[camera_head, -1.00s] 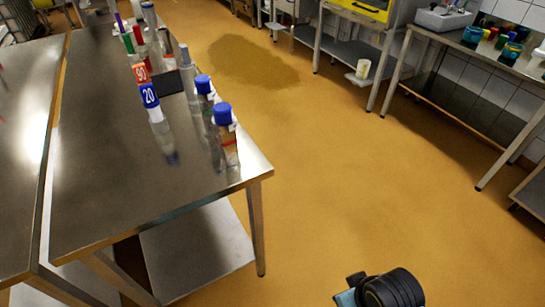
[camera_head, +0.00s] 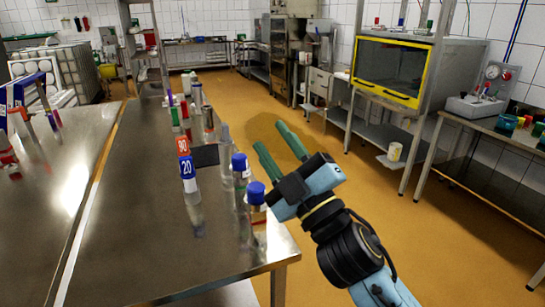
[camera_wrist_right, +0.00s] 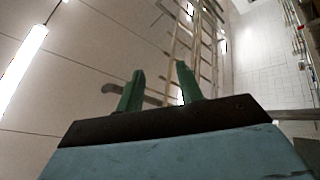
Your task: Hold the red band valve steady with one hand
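No valve with a red band can be made out for certain. A small unit with a round gauge and red parts (camera_head: 492,88) stands on the right-hand bench; its details are too small to tell. My right gripper (camera_head: 270,136) has two green fingers spread apart with nothing between them. In the right wrist view the open fingers (camera_wrist_right: 159,72) point towards the ceiling and wall, with nothing held. My left gripper is not in view.
Several capped bottles and tubes stand on the steel table (camera_head: 130,245), including one labelled 20 (camera_head: 190,190) and blue-capped ones (camera_head: 256,215) near my right arm. A yellow-framed cabinet (camera_head: 402,72) and a steel bench (camera_head: 520,132) stand at the right. The orange floor between is clear.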

